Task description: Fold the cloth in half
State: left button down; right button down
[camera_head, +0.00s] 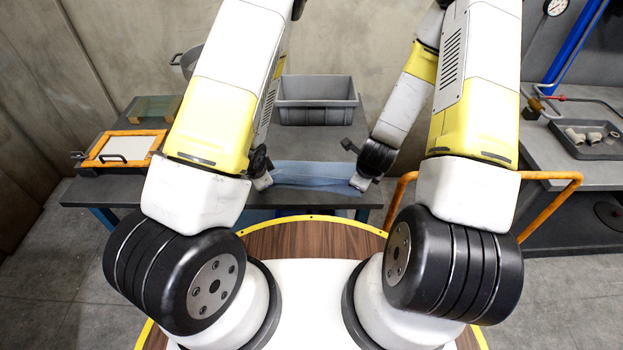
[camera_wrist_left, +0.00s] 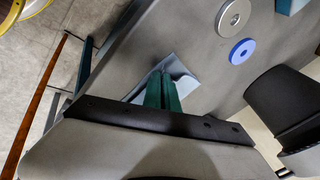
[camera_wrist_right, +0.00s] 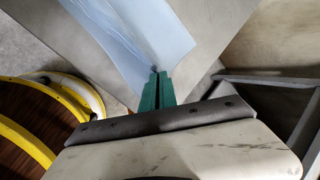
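The light blue cloth (camera_head: 315,174) lies near the front edge of the grey table, as a narrow strip between my two grippers. My left gripper (camera_head: 265,183) is at its left end. In the left wrist view its green fingers (camera_wrist_left: 163,88) are together, with cloth (camera_wrist_left: 180,72) rising around the tips. My right gripper (camera_head: 358,183) is at the right end. In the right wrist view its green fingers (camera_wrist_right: 158,84) are together on the cloth's corner, and the cloth (camera_wrist_right: 135,40) stretches away with creases. The parts pinched between the fingertips are hidden.
A grey bin (camera_head: 316,100) stands behind the cloth. An orange-framed tray (camera_head: 120,150) and a greenish glassy block (camera_head: 152,109) are on the left. A silver disc (camera_wrist_left: 233,17) and a blue disc (camera_wrist_left: 243,51) lie on the table. An orange rail (camera_head: 545,176) is at right.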

pick_arm(q)
jog(key=shift+s+a+f, duration=0.15)
jog(key=shift+a+f, duration=0.05)
jog(key=shift+f, duration=0.05)
pick_arm(e)
jog(key=shift+s+d+f, duration=0.1)
jog(key=shift+d+f, duration=0.1)
jog(key=shift+f, duration=0.05)
pick_arm(q)
jog(key=c, duration=1.4)
grip_release()
jog(key=shift+d, duration=0.1)
pick_arm(e)
jog(key=c, duration=1.4)
grip_release()
pick_arm(q)
jog(key=shift+o, duration=0.4)
pick_arm(e)
jog(key=shift+o, duration=0.4)
jog(key=shift+a, duration=0.1)
pick_arm(q)
jog(key=shift+d, duration=0.1)
pick_arm(e)
jog(key=shift+s, duration=0.1)
